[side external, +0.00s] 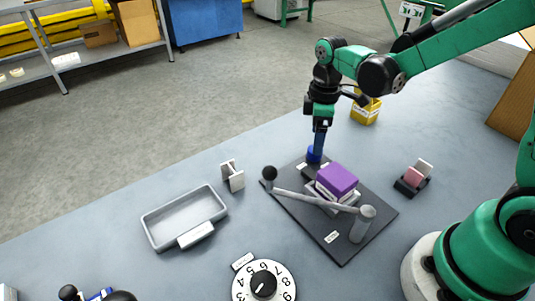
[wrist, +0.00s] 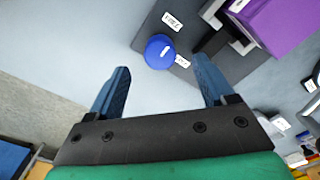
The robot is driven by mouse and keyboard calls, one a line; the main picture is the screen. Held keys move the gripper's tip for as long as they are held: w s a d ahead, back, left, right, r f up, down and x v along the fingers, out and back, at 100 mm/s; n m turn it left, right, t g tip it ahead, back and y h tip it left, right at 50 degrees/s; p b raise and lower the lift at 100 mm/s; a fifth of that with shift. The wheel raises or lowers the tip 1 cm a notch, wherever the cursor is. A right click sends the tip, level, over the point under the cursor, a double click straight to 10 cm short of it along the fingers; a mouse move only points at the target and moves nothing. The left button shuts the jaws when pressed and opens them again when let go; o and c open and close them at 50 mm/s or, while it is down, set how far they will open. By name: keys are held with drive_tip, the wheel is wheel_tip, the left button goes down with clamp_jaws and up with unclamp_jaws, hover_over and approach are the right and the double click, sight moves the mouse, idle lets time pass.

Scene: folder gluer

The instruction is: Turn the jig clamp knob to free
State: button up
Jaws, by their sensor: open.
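The blue jig clamp knob (wrist: 159,51) sits at the corner of a dark jig plate (side external: 335,245). A short slanted white mark shows on its top. In the wrist view, a label reading FREE (wrist: 172,20) lies above the knob, and a second label (wrist: 182,61), too small to read surely, lies to its right. My gripper (wrist: 162,64) is open, its blue fingers spread to either side of the knob's near side, apart from it in the picture. In the side view my gripper (side external: 319,148) points down just over the knob (side external: 313,156), which it partly covers.
A purple block (side external: 337,179) sits in the jig beside the knob. A grey lever with a black ball (side external: 269,172) crosses the plate in front. A grey tray (side external: 185,218), a numbered dial (side external: 264,284), a yellow bin (side external: 366,110) and a small pink-and-black holder (side external: 412,178) stand around.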

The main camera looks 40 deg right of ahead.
drive_tip(key=shift+r, duration=1.2)
drive_tip(key=shift+s+r, duration=0.15)
drive_tip(key=shift+r, duration=0.1)
drive_tip(key=s+a+r+m+t, duration=0.2)
drive_tip(key=s+r+m+t, duration=0.3)
drive_tip(key=m, duration=0.4)
drive_tip(key=shift+s+a+r+t, duration=0.25)
drive_tip(key=shift+s+t, duration=0.35)
drive_tip(key=shift+t, duration=0.5)
